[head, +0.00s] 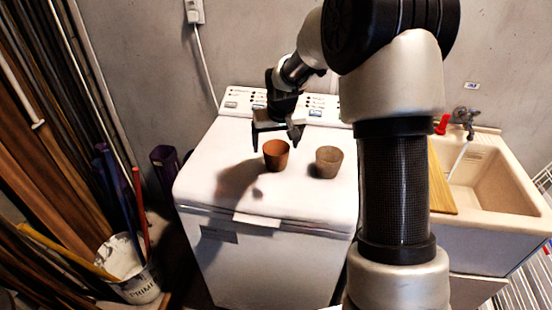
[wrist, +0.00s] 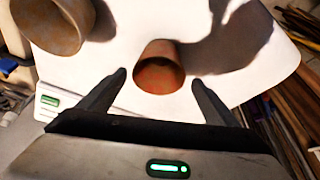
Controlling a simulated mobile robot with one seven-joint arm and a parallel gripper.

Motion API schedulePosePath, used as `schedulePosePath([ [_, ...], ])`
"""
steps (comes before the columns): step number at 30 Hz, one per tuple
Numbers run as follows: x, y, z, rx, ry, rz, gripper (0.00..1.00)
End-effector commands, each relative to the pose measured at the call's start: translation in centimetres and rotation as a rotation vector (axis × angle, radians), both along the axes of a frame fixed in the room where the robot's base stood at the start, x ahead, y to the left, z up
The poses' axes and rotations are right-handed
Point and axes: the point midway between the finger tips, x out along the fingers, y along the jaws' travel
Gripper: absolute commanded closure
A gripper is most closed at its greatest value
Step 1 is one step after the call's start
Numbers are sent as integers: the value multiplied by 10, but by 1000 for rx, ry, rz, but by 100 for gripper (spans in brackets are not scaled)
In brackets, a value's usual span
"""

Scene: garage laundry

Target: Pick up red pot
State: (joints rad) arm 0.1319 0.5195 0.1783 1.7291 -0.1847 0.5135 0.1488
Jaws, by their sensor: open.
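The red pot (head: 276,155) is a small reddish-brown pot standing on the white top of the washing machine (head: 240,185). My gripper (head: 275,143) is open and empty, just above and behind the pot in the head view. In the wrist view the red pot (wrist: 159,67) lies ahead of and between the two fingertips of my gripper (wrist: 158,78), with space on both sides. I cannot tell whether the fingertips are level with its rim.
A grey-brown pot (head: 328,162) stands close to the right of the red pot; it also shows in the wrist view (wrist: 52,28). A sink (head: 490,180) with a wooden board (head: 438,182) is at the right. The machine's front left top is clear.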

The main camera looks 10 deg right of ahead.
Motion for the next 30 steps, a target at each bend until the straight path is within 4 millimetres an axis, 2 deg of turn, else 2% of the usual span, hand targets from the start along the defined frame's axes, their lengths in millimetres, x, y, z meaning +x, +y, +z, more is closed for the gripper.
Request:
schedulePosePath([
  [8, 7, -1, -21, 0, 2, -1, 16],
  [16, 21, -2, -57, 0, 1, -1, 16],
  [25, 24, -2, -61, 0, -1, 0, 16],
  [26, 24, -2, -61, 0, -1, 0, 19],
  [30, 24, -2, -61, 0, -1, 0, 43],
])
